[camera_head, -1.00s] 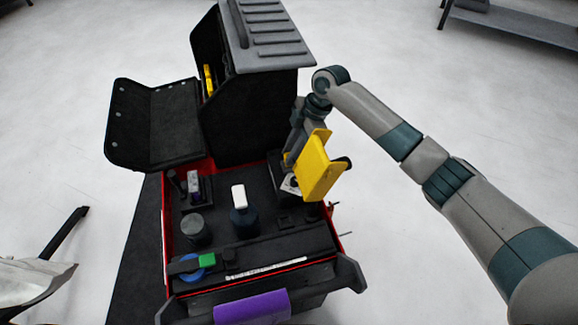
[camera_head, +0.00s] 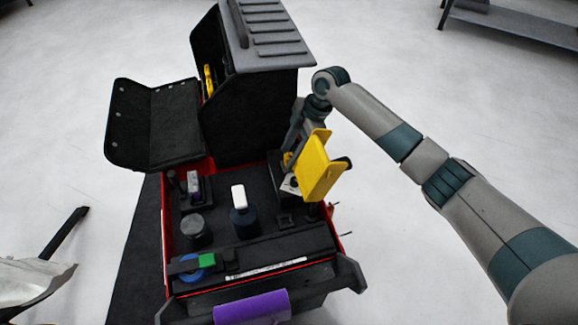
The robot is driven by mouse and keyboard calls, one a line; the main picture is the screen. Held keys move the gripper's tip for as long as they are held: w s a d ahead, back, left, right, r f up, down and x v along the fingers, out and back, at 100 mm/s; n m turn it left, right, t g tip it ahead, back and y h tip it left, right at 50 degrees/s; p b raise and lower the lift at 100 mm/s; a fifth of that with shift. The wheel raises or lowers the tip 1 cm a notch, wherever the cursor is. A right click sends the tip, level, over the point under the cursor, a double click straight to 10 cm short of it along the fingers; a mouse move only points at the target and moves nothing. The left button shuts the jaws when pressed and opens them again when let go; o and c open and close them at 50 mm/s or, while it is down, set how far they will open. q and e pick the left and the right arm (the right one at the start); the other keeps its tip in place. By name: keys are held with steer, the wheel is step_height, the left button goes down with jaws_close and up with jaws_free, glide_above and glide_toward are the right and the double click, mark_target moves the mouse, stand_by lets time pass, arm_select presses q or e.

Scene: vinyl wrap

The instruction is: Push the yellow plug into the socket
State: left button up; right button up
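A yellow piece (camera_head: 317,168), which I take for the yellow plug, shows as a broad, tilted slab over the right side of the open toolbox. My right gripper (camera_head: 305,150) is at it, with dark parts showing on both sides. The slab hides the fingertips, so I cannot tell whether they are shut on it. Below is a dark block with a white label (camera_head: 290,185); I cannot make out a socket opening there. My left gripper is not in view.
The raised black case (camera_head: 250,125) stands close behind the gripper.

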steer(key=shift+b+v, duration=0.3)
steer(key=shift+v, duration=0.5)
steer(key=b+v, duration=0.4)
steer(key=v, duration=1.2)
steer(key=shift+f, duration=0.15)
